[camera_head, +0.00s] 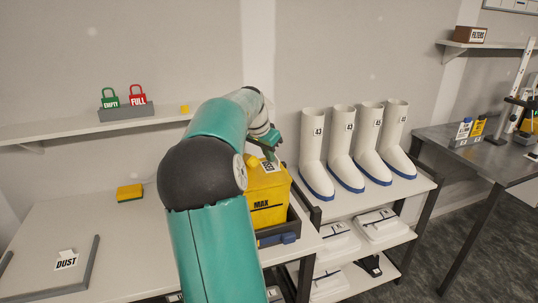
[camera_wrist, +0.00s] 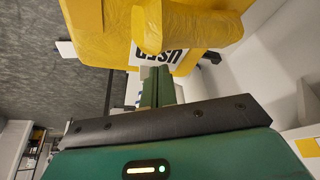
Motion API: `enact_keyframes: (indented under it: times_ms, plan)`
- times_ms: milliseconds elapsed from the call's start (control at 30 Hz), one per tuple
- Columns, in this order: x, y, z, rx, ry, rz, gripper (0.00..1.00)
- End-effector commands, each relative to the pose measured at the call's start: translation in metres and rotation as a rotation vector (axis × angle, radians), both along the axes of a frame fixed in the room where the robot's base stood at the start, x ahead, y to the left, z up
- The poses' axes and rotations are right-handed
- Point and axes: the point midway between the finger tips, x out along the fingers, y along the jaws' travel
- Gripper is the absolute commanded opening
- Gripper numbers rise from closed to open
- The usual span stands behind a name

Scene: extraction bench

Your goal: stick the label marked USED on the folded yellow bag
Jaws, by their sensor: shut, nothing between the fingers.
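The folded yellow bag (camera_head: 266,190), marked MAX on its front, stands in a dark grey tray beyond my arm. It fills the top of the wrist view (camera_wrist: 95,38). The white label marked USED (camera_head: 268,167) is on the bag's upper part; the wrist view shows it too (camera_wrist: 146,54), upside down and partly covered by a yellow fold. My gripper (camera_head: 269,155) is at the label. Its green fingers (camera_wrist: 157,80) are together and empty, with their tips at or just short of the label's edge. I cannot tell whether they touch it.
White boots (camera_head: 312,150) stand on the rack to the right, near my gripper. A shelf above holds green EMPTY (camera_head: 111,98) and red FULL (camera_head: 138,95) tags. A yellow sponge (camera_head: 130,192) and a DUST tray (camera_head: 94,252) are on the bench's left, with clear room between.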

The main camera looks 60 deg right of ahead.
Motion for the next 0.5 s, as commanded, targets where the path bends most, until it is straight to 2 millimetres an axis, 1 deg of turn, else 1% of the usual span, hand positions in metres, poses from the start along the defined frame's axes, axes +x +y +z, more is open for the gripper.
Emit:
enact_keyframes:
  times_ms: [500]
  plan:
    - [0.0001,0.0,-0.0047,0.0,0.0,0.0,0.0]
